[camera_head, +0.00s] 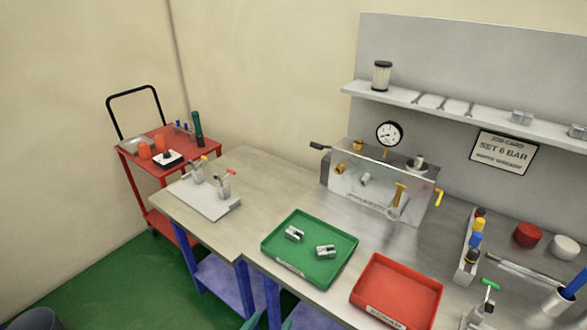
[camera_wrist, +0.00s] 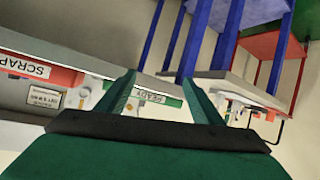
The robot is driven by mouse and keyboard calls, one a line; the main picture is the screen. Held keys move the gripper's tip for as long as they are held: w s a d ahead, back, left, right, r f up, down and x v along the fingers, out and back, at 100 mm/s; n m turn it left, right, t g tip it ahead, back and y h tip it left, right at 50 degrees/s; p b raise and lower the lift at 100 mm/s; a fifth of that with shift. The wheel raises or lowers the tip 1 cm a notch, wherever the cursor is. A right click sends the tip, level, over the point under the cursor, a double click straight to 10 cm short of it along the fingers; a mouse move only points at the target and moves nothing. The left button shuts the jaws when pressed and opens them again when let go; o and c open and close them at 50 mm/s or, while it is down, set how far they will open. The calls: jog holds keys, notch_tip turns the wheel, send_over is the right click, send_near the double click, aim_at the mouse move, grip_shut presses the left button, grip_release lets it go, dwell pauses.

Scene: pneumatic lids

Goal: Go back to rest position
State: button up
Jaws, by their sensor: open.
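My gripper (camera_wrist: 160,80) shows in the wrist view with its two green fingers spread wide and nothing between them. In the head view, what look like its green fingertips (camera_head: 272,319) just show at the bottom edge, in front of the table and below the green tray. The wrist view looks at the table's front edge, with the blue legs rising at the top of the picture.
A green tray (camera_head: 335,274) holds two metal blocks; a red tray (camera_head: 432,312) beside it looks empty. A clear-fronted box with a gauge (camera_head: 390,133) stands behind. A fixture plate (camera_head: 195,199) lies left. A red cart (camera_head: 128,158) stands beyond the table.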

jog(key=s+d+f+n+y, duration=0.1)
jog(key=s+f+n+y, duration=0.1)
jog(key=s+f, duration=0.35)
jog(key=s+d+f+n+y, duration=0.1)
jog(key=s+f+y, duration=0.15)
jog(key=s, duration=0.55)
jog(key=s+d+r+t, duration=0.1)
jog(key=s+d+r, duration=0.1)
jog(key=s, duration=0.5)
jog(key=s+d+r+m+t, duration=0.1)
jog(key=s+d+r+t, duration=0.1)
jog(key=s+r, duration=0.2)
jog(key=v, duration=0.3)
jog(key=shift+f, duration=0.25)
